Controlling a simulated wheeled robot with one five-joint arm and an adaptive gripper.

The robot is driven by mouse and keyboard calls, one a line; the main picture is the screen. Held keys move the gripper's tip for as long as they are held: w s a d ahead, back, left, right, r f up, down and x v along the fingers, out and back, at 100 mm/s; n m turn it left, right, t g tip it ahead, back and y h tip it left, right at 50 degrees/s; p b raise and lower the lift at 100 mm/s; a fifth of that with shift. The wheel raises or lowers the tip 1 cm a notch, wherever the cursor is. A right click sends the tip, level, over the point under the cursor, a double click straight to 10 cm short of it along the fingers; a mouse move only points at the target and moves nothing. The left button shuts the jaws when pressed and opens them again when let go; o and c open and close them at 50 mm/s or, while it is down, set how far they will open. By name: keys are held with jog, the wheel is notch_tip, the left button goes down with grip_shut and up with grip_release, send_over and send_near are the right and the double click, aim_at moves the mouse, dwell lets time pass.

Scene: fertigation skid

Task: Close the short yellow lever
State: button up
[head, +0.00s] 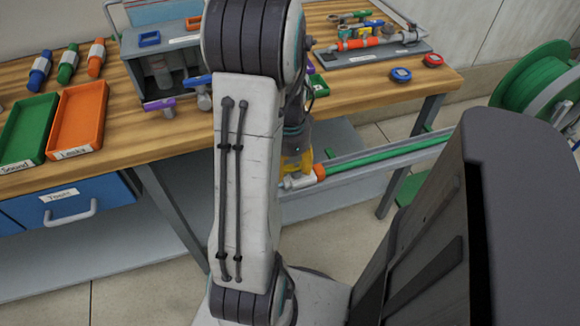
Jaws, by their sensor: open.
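A yellow part (291,163), likely the short yellow lever, shows just right of my arm, at the left end of the green pipe (390,153). My arm covers its left side, so I cannot tell its full shape or angle. An orange collar (320,172) sits on the pipe beside it. My gripper (298,138) is mostly hidden behind my arm; only a small part shows, close above the yellow part in the picture. It is open. I cannot tell whether it touches the yellow part.
The wooden bench holds a green tray (28,130), an orange tray (78,118), a grey valve box with a purple handle (160,104), and an orange pipe assembly (365,43). A green hose reel (535,80) stands at right. A blue drawer (75,200) is below the bench.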

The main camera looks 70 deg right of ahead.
jog(key=shift+f, duration=0.1)
grip_shut()
dwell(0.6)
